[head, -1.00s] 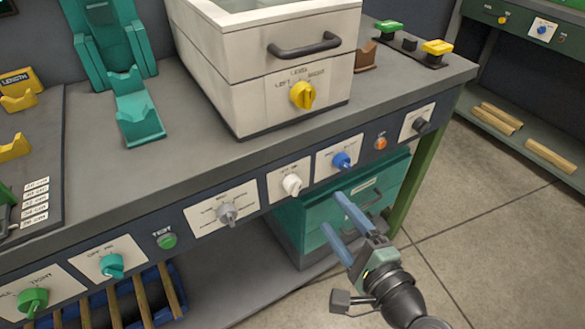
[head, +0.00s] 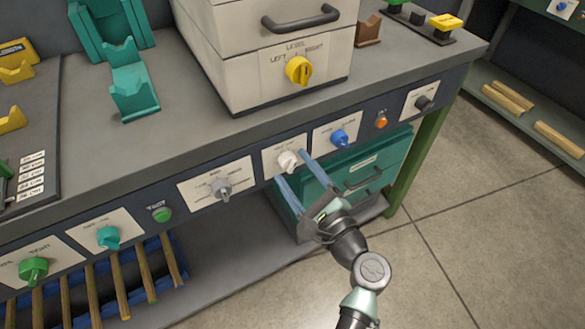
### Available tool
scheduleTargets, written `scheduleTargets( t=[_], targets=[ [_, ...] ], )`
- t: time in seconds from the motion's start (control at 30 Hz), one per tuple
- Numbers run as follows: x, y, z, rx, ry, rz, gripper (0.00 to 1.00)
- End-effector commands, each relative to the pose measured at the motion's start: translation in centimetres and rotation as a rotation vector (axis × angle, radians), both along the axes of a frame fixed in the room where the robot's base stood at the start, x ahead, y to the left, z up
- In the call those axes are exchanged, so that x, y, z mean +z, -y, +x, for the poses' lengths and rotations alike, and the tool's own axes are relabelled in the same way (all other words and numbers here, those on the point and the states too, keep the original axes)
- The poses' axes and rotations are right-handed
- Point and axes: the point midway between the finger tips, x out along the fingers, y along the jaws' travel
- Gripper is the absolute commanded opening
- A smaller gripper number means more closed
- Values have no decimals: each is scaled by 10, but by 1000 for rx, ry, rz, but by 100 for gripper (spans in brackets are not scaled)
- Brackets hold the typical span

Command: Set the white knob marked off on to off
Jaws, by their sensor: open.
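The white knob (head: 287,161) sits on a white plate (head: 272,153) on the front panel of the bench. The print on its plate is too small to read clearly. My gripper (head: 291,169) is open, with its two blue fingers pointing up at the panel. One fingertip is at the lower left of the white knob and the other is to its right, so the knob lies about between the tips. I cannot tell whether either finger touches it.
On the same panel are a grey knob (head: 221,187) to the left, a blue knob (head: 339,138) and an orange button (head: 381,121) to the right. Below stands a green drawer cabinet (head: 358,160). A white box with a yellow knob (head: 299,70) stands on the bench above.

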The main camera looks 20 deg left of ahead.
Motion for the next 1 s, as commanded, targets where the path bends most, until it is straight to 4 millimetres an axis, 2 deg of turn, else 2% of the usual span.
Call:
scheduleTargets(
  t=[0.13,0.47,0.87,1.0],
  targets=[
    [0,-10,7,1,1,-1,74],
    [0,-11,9,-1,0,-1,72],
    [0,-11,9,0,1,-1,0],
    [0,-11,8,0,2,-1,0]
  ],
)
